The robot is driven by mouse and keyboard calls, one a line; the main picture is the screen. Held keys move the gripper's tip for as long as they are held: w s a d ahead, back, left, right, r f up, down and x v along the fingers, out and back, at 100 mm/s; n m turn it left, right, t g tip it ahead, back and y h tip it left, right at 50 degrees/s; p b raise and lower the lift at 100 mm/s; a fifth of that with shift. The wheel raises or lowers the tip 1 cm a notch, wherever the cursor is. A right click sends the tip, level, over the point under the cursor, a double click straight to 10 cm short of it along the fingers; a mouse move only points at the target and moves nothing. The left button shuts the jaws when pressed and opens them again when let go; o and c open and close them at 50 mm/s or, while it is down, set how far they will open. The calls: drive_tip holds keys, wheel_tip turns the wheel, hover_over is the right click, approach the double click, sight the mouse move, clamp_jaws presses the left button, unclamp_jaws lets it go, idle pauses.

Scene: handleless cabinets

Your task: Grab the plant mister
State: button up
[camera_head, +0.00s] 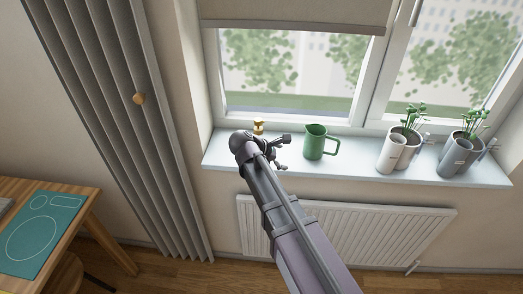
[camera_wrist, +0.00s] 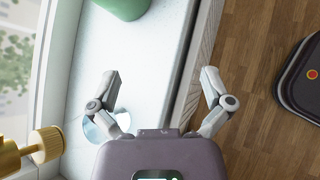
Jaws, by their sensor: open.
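The brass top of what looks like the plant mister (camera_head: 258,127) shows on the windowsill, just behind my gripper (camera_head: 283,152) in the head view. Its lower part is hidden there by my arm. In the wrist view the brass piece (camera_wrist: 42,146) is at the lower left, outside the left finger. A pale bluish round shape (camera_wrist: 98,130) lies partly behind that finger; I cannot tell whether it is the mister's base. My gripper is open and empty in the wrist view (camera_wrist: 160,76), its fingers spread over the sill's front edge.
A green jug (camera_head: 313,143) stands on the windowsill (camera_head: 350,160) to the right of my gripper. Two planters (camera_head: 399,149) (camera_head: 461,153) stand farther right. The window is behind, a radiator (camera_head: 350,228) below. A grey curtain (camera_head: 125,120) and a wooden desk (camera_head: 60,195) are left.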

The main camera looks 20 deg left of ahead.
drive_tip(key=s+a+n+t+b, duration=0.1)
drive_tip(key=a+n, duration=0.3)
drive_tip(key=a, duration=0.4)
drive_tip(key=s+a+r+n+t+b, duration=0.1)
drive_tip(key=s+a+n+t+b, duration=0.1)
drive_tip(key=a, duration=0.7)
drive_tip(key=shift+s+n+t, duration=0.75)
drive_tip(key=shift+n+t, duration=0.15)
drive_tip(key=shift+n, duration=0.2)
drive_tip(key=shift+w+d, duration=0.1)
drive_tip(key=shift+y, duration=0.3)
drive_tip(key=b+x, duration=0.3)
drive_tip(key=x, duration=0.4)
drive_tip(key=shift+w+d+f, duration=0.15)
drive_tip(key=shift+w+f, duration=0.1)
drive_tip(key=shift+w, duration=0.05)
drive_tip(key=shift+w+d+f, duration=0.1)
drive_tip(key=shift+w+d, duration=0.1)
drive_tip(key=shift+w, duration=0.1)
drive_tip(key=shift+b+x, duration=1.1)
drive_tip(key=shift+x, duration=1.45)
